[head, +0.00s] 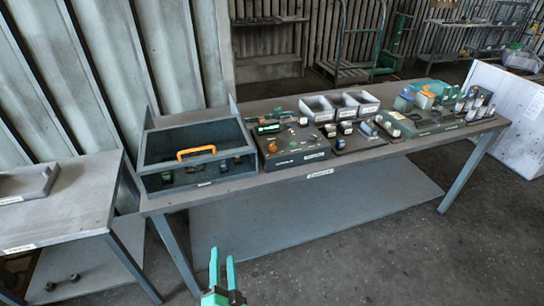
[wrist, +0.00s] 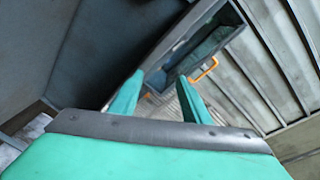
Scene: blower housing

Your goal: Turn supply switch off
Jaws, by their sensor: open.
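My gripper (head: 222,256) has two teal fingers that stand apart with nothing between them. It is low in front of the bench, below the bench top, and also shows in the wrist view (wrist: 160,80). A dark control box (head: 293,160) with a small green-lit part and several small knobs or buttons sits on the bench, right of the housing. The supply switch cannot be told apart at this size. A dark open-topped housing (head: 160,183) with an orange handle (head: 197,151) stands at the bench's left end; the handle also shows in the wrist view (wrist: 204,69).
The long bench (head: 240,190) carries grey bins (head: 318,107), small parts and another dark unit (head: 425,122) to the right. A lower side table (head: 70,205) with a tray (head: 28,183) stands at left. The floor (head: 390,250) in front is clear.

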